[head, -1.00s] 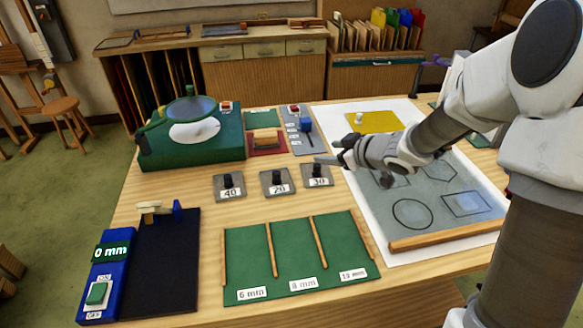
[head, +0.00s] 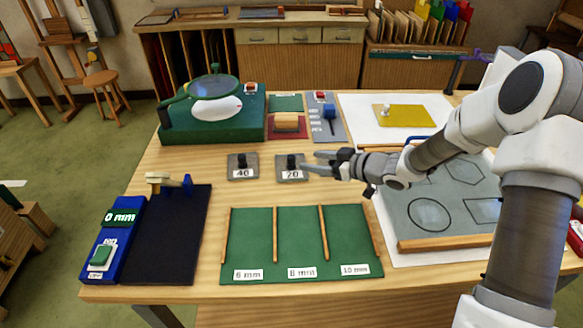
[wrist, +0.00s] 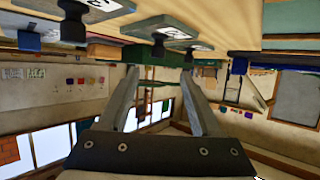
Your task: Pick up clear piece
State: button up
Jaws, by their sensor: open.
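I cannot pick out a clear piece with certainty. The grey pattern sheet (head: 397,216) on the right bears outlines of a circle (head: 430,214), a hexagon and a square (head: 482,209). The square is partly hidden by my arm, and a pale bluish tint shows in it. My gripper (head: 311,162) points left above the table, just right of the 20 plate (head: 291,175), with its fingers apart and empty. In the wrist view the gripper (wrist: 159,75) is also open, with nothing between the fingers.
A 40 plate (head: 242,173) stands left of the 20 plate. The green tray (head: 250,225) with wooden dividers lies in front. A green machine (head: 190,135) with a magnifier stands at back left. A yellow sheet (head: 408,118) lies at back right. A blue device (head: 115,240) sits front left.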

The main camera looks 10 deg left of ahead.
aim_at(290, 156)
jog(key=x, duration=0.9)
jog(key=shift+w+a+f, duration=0.15)
jog(key=shift+w, duration=0.15)
grip_shut()
